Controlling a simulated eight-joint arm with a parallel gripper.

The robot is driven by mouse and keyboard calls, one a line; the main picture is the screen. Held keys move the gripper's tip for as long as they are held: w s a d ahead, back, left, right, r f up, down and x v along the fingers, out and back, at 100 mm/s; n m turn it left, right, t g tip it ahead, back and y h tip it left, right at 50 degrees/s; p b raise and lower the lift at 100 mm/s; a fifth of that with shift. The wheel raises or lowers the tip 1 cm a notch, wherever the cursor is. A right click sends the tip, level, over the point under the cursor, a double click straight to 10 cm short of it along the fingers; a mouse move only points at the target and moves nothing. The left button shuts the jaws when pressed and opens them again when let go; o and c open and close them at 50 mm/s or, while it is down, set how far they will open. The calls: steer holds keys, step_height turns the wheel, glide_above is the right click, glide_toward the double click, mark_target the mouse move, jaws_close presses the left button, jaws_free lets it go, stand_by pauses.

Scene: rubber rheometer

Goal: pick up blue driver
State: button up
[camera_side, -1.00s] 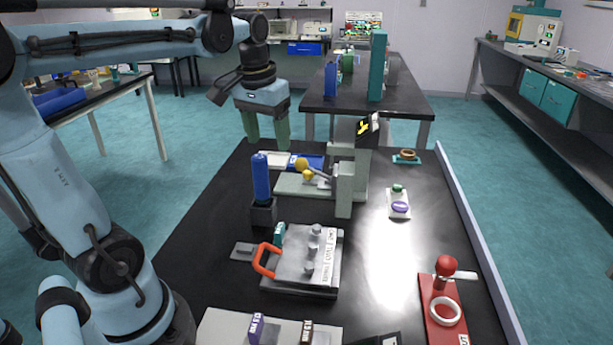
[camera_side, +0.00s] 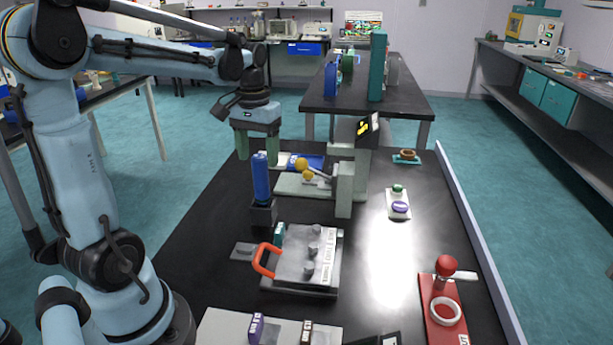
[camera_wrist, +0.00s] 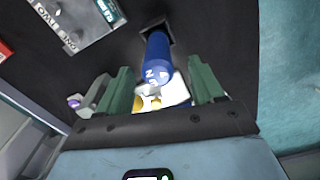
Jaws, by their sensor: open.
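The blue driver (camera_side: 261,178) stands upright in a dark square holder (camera_side: 263,213) on the black table in the side view. In the wrist view the blue driver (camera_wrist: 157,58) shows end-on, ahead of and between the two green fingers. My gripper (camera_side: 257,158) is open, with its fingers spread and pointing down. In the side view its fingertips are around the height of the driver's top. The wrist view shows my gripper (camera_wrist: 160,88) empty. I cannot tell whether either finger touches the driver.
A grey plate with knobs and an orange handle (camera_side: 265,260) lies in front of the holder. Behind the driver is a pale device with a yellow-knobbed lever (camera_side: 302,164). A red stand (camera_side: 441,310) is at the right front.

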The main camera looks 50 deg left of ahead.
mark_target(260, 171)
steer(key=shift+d+f, duration=0.1)
steer(key=shift+f, duration=2.4)
steer(key=shift+c, duration=0.2)
jaws_close()
step_height(260, 171, up, 9)
steer(key=shift+w+d+r, duration=0.1)
steer(key=shift+d+r, duration=0.05)
steer(key=shift+r, duration=0.15)
steer(key=w+d+r+m, duration=0.1)
steer(key=w+d+m, duration=0.1)
steer(key=d, duration=0.5)
steer(key=w+d+m, duration=0.2)
steer(key=d+m, duration=0.2)
steer(key=d, duration=0.3)
steer(key=shift+w+d+r, duration=0.15)
steer(key=shift+d+r, duration=0.1)
steer(key=shift+r, duration=0.1)
